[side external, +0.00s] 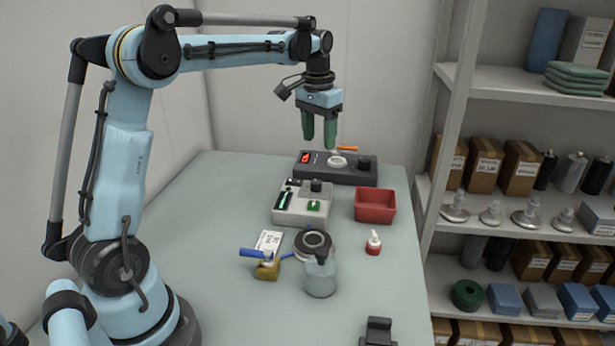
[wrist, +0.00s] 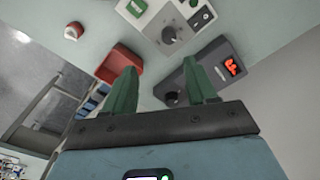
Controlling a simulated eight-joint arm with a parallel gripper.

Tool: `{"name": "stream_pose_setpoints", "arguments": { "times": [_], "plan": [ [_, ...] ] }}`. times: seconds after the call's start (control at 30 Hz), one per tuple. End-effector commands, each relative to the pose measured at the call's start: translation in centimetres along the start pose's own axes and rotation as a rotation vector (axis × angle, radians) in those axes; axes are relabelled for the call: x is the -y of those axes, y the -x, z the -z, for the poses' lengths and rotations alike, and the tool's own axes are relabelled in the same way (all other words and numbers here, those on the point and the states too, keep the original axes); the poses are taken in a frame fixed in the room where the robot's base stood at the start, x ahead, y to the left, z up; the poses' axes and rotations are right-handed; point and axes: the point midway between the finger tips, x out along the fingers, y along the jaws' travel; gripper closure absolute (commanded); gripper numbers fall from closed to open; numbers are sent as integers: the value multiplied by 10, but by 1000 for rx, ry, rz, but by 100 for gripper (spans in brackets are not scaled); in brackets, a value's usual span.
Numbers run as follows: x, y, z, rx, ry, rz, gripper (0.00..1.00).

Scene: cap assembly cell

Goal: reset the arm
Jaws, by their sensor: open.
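My gripper (side external: 319,130) has two green fingers and hangs pointing down above the back of the table. In the wrist view the fingers of my gripper (wrist: 160,88) are spread apart with nothing between them. Below it in the side view is a dark grey device (side external: 363,178) with a red display and a round light plate; an orange stick shows just beside the fingers. The dark device also shows in the wrist view (wrist: 215,62). The gripper appears above the device and apart from it.
On the table (side external: 220,200) stand a light grey device (side external: 290,215), a red bin (side external: 375,205), a small red-and-white bottle (side external: 373,243), a clear bottle (side external: 320,278), a ring-shaped part (side external: 313,243) and a yellow block (side external: 268,268). A loaded shelf (side external: 500,187) stands at right. The table's left side is clear.

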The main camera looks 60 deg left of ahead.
Motion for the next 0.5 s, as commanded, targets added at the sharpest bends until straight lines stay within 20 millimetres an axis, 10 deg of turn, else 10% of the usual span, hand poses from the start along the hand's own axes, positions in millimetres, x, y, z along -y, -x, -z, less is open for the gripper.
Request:
{"name": "stream_pose_setpoints", "arguments": {
  "times": [0.5],
  "plan": [
    [-82,17,-100,-310,-105,-7,43]
  ]
}}
